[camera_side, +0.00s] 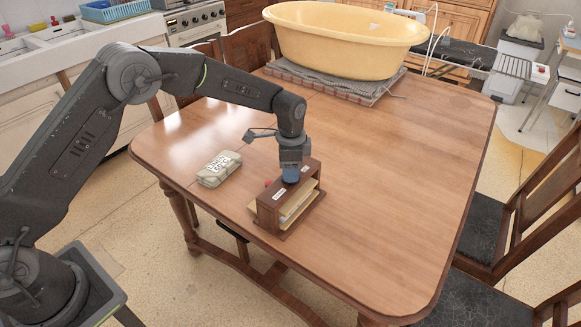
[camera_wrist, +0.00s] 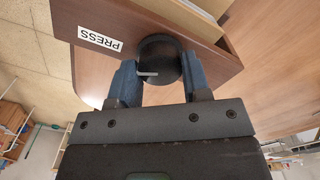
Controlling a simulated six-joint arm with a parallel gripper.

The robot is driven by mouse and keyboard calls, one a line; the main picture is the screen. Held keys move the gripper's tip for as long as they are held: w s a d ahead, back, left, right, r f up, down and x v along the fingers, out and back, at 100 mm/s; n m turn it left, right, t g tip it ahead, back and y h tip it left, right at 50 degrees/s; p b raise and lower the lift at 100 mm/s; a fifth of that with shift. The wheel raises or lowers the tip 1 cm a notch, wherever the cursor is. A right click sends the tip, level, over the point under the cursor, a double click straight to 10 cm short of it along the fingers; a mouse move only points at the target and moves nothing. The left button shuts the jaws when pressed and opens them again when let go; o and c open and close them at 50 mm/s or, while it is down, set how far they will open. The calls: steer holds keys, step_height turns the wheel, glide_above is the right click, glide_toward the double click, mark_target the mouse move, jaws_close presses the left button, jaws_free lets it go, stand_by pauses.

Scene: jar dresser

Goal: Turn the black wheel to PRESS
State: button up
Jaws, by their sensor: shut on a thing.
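The black wheel (camera_wrist: 160,58) sits on the brown wooden face of the press box, with a light pointer mark across its lower left side in the wrist view. My gripper (camera_wrist: 158,72) has its two blue-grey fingers on either side of the wheel, shut on it. The white PRESS label (camera_wrist: 100,40) is on the wood to the left of the wheel in the wrist view. In the side view the wooden box (camera_side: 271,213) stands near the table's front edge, with my gripper (camera_side: 291,177) over its top; the wheel is hidden there.
A wrapped, lettered packet (camera_side: 219,169) lies on the wooden table (camera_side: 385,180), left of the box. A large yellow tub (camera_side: 345,40) stands on a folded cloth (camera_side: 340,84) at the back. The table right of the box is clear. Chairs (camera_side: 530,215) stand at the right.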

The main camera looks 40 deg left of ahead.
steer(key=shift+m, duration=1.1)
steer(key=o, duration=0.9)
step_height(320, 180, up, 14)
steer(key=shift+f, duration=0.1)
